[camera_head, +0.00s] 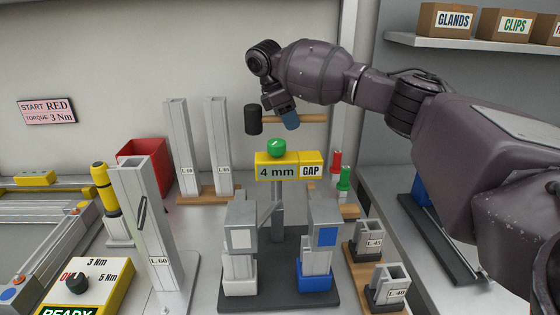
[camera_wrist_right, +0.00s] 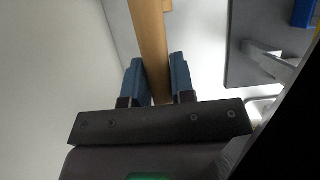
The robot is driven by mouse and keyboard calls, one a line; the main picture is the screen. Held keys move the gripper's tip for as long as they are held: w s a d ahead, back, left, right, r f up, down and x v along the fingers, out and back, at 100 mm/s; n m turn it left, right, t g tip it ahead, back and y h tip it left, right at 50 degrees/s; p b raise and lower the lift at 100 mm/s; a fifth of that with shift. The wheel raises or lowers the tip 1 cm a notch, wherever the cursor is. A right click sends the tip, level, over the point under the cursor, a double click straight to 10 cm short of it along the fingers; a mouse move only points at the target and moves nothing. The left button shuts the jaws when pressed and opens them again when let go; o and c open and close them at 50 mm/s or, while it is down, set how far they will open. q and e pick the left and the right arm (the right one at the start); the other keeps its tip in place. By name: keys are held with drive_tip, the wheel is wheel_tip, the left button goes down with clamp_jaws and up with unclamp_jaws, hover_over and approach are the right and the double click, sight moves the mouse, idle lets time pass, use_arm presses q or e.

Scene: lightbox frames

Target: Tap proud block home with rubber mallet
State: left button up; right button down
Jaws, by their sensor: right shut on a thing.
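My right gripper (camera_head: 290,121) is shut on the wooden handle (camera_head: 312,118) of the mallet; its blue finger pads sit on both sides of the handle in the wrist view (camera_wrist_right: 158,82). The mallet's black head (camera_head: 253,119) hangs in the air at the handle's left end, above and left of the yellow "4 mm GAP" sign (camera_head: 276,172). Below, a dark fixture (camera_head: 278,266) holds two grey uprights, a left one with a white patch (camera_head: 241,239) and a right one with a blue patch (camera_head: 327,236). I cannot tell which block is proud. My left gripper is out of view.
A green ball-like knob (camera_head: 277,147) tops the sign. Tall profiles (camera_head: 180,150) stand behind left, and an L60 profile (camera_head: 146,235) at front left. Red (camera_head: 336,161) and green (camera_head: 344,178) pieces stand at right. Short L45 (camera_head: 368,239) and L40 (camera_head: 388,285) profiles flank the fixture.

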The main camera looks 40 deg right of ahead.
drive_tip(key=s+a+r+n+t+p, duration=0.1)
drive_tip(key=s+a+r+n+p, duration=0.3)
drive_tip(key=a+r, duration=0.3)
use_arm(q)
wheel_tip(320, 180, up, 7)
drive_tip(key=p, duration=0.4)
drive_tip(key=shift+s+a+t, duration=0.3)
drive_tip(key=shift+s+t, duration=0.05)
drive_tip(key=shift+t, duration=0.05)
use_arm(e)
drive_tip(key=s+a+n+t+y, duration=0.2)
drive_tip(key=s+a+n+t, duration=0.1)
drive_tip(key=a+n, duration=0.7)
drive_tip(key=s+a+n+t+y, duration=0.2)
drive_tip(key=s+a+n+y, duration=0.1)
drive_tip(key=a+n, duration=0.8)
drive_tip(key=shift+s+f+n+t, duration=0.4)
drive_tip(key=shift+s+n, duration=0.2)
drive_tip(key=shift+n, duration=0.4)
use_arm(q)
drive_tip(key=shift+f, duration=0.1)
use_arm(e)
drive_tip(key=shift+a, duration=0.1)
use_arm(q)
drive_tip(key=shift+p, duration=0.35)
